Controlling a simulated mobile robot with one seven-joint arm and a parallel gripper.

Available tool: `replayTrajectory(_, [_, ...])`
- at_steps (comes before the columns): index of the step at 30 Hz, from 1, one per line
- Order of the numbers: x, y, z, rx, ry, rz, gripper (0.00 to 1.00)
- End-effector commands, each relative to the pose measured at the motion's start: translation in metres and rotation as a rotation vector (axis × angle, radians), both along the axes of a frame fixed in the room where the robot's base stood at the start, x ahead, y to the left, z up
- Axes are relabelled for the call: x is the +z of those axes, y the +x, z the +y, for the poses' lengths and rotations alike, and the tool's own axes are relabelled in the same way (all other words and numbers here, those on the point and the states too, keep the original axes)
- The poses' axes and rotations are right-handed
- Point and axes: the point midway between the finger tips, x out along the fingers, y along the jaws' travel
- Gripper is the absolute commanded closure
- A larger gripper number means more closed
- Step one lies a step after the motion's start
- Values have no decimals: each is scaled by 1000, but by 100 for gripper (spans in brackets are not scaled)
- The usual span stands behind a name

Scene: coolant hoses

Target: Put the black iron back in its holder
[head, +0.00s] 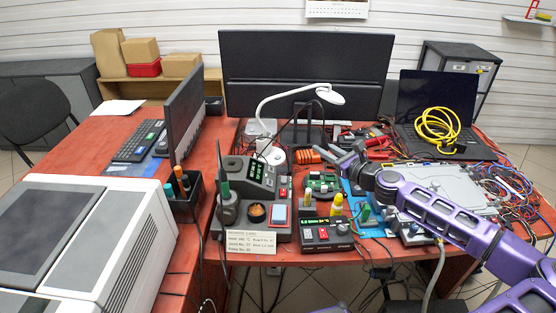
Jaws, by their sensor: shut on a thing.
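My gripper (342,157) is at the end of my purple arm, over the middle of the bench in front of the big monitor. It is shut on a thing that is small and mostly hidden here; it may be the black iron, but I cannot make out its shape. A dark grey soldering station (262,178) stands left of my gripper. A rounded grey holder (228,209) is at its left side, with a green-handled tool (225,188) upright in it. I cannot tell which holder belongs to the black iron.
A smaller station (326,236) with yellow-topped items stands at the front edge. A white lamp (300,92) arches close behind my gripper. A green circuit board (322,183) lies below it. A laptop with yellow cable (437,125) and tangled wires fill the right.

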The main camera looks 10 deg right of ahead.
Motion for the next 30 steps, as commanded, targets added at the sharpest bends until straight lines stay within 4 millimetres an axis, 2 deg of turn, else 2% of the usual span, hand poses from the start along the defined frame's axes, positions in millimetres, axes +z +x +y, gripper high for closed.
replayTrajectory(5, [16, 13, 30, 8, 12, -10, 100])
replayTrajectory(8, [32, 26, 66, 13, 29, -21, 100])
replayTrajectory(13, [62, 44, 142, 13, 68, -35, 100])
replayTrajectory(18, [87, 48, 210, 11, 104, -41, 100])
replayTrajectory(21, [96, 46, 238, 7, 119, -41, 100])
replayTrajectory(25, [102, 44, 260, 2, 130, -40, 100])
replayTrajectory(30, [100, 42, 268, -1, 136, -38, 100])
